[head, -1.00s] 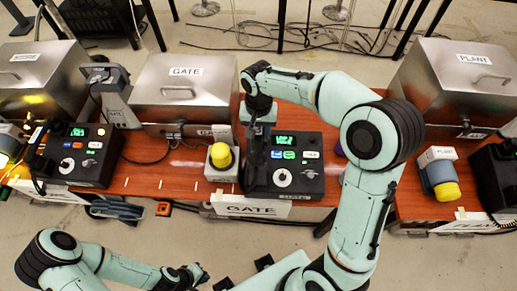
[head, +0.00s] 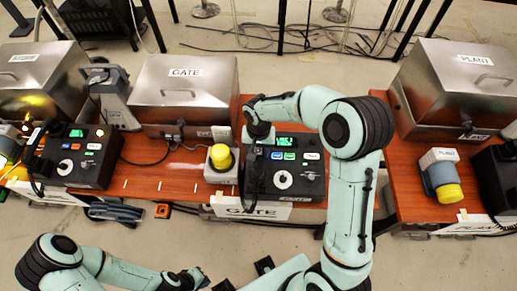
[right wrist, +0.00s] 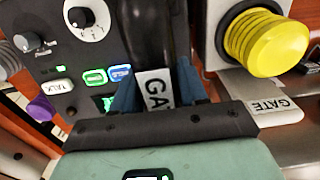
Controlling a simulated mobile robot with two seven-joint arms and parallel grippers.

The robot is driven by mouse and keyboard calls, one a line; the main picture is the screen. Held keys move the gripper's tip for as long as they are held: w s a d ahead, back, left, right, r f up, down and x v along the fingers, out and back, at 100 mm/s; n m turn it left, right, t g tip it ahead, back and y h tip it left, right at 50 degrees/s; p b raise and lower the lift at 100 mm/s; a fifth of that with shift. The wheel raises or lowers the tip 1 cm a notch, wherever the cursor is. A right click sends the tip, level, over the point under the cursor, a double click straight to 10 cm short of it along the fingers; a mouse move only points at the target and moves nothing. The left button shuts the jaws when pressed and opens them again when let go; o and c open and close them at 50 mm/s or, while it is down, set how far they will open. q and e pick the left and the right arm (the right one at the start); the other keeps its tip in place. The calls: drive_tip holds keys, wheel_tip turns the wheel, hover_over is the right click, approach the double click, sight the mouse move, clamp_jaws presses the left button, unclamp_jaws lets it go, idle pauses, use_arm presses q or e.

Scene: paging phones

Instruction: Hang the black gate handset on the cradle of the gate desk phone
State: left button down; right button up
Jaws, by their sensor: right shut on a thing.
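The black gate handset (head: 255,172) lies along the left side of the gate desk phone (head: 312,178), over the cradle side. My right gripper (head: 259,136) is shut on its far end. In the right wrist view the handset (right wrist: 150,32) with its GATE label sits between the blue fingertips of my right gripper (right wrist: 158,88), beside the phone's dial face (right wrist: 60,45). The cradle is hidden under the handset, and I cannot tell whether they touch. My left gripper (head: 192,279) is low in the head view, away from the phone; its fingers are unclear.
A yellow button on a grey box (head: 221,158) stands close left of the gate phone; it also shows in the right wrist view (right wrist: 265,42). A steel GATE box (head: 185,95) is behind. Another desk phone (head: 75,155) is at left. A PLANT button (head: 441,178) is at right.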

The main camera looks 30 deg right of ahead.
drive_tip(key=shift+f, duration=0.15)
drive_tip(key=o, duration=1.2)
use_arm(q)
drive_tip(key=shift+s+f, duration=0.1)
drive_tip(key=shift+f, duration=0.05)
use_arm(e)
drive_tip(key=shift+r, duration=0.35)
wheel_tip(320, 180, up, 12)
drive_tip(key=shift+f+p, duration=0.15)
drive_tip(key=shift+p, duration=0.35)
use_arm(q)
drive_tip(key=shift+w+r, duration=0.55)
drive_tip(key=shift+r, duration=0.2)
drive_tip(key=shift+s, duration=0.1)
use_arm(e)
drive_tip(key=shift+f, duration=0.1)
